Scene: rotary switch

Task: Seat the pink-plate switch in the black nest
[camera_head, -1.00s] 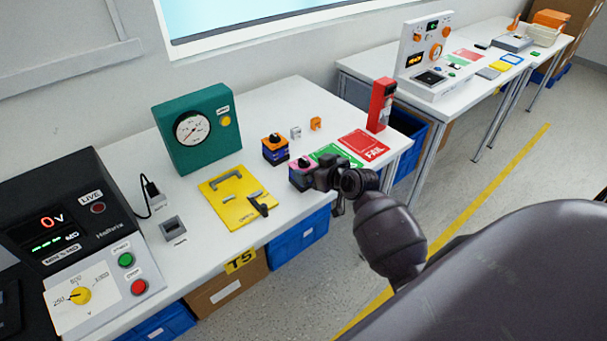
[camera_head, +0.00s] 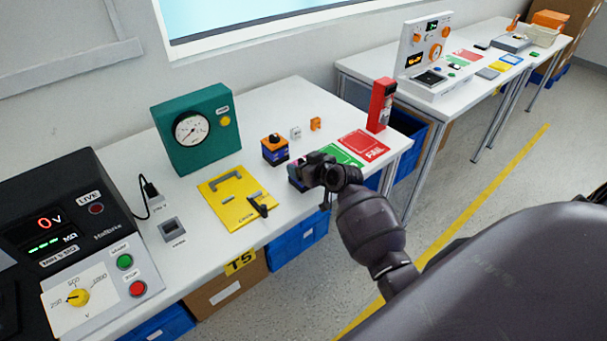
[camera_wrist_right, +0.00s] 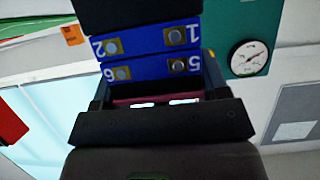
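The pink-plate switch (camera_head: 296,183) stands at the table's front edge and is mostly hidden by my right gripper (camera_head: 308,172) in the head view. In the right wrist view, its blue body (camera_wrist_right: 150,55) with numbered terminals fills the centre, with a pink strip (camera_wrist_right: 155,99) between the fingers. The right fingers are apart on either side of the plate; whether they touch it is unclear. Which is the nest is unclear.
An orange-topped switch (camera_head: 275,149) stands just behind the gripper. Green and red cards (camera_head: 363,145), a red post (camera_head: 380,105) and a green gauge box (camera_head: 195,130) stand around. A large meter (camera_head: 75,240) fills the left.

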